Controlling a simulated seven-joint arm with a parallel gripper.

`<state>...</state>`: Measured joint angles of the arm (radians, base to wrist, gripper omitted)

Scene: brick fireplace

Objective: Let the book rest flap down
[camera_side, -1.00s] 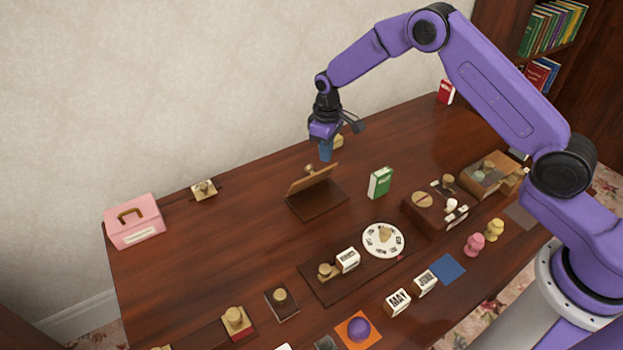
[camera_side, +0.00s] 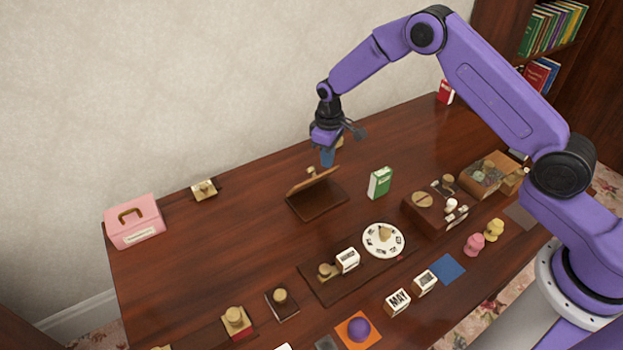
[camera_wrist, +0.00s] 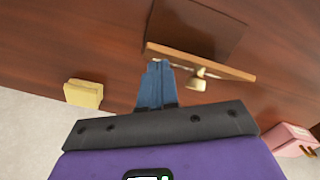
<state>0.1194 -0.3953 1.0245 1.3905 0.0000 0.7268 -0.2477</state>
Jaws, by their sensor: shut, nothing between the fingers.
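The book rest stands on the table with a dark flat base (camera_side: 318,204) and a tilted wooden flap (camera_side: 312,182). The flap is raised at a slant above the base, and a small knob (camera_side: 311,171) is on its back face. My gripper (camera_side: 327,159) is shut and empty, just behind and above the flap on the wall side. In the wrist view the shut blue fingers (camera_wrist: 157,80) are close to the flap's edge (camera_wrist: 205,62), beside the knob (camera_wrist: 197,82). I cannot tell whether they touch the flap.
A green book (camera_side: 379,183) stands right of the book rest. A yellow block (camera_wrist: 84,93) is behind my gripper. A pink box (camera_side: 134,222) is at the far left. A white dial (camera_side: 384,240) and several small pieces lie in front.

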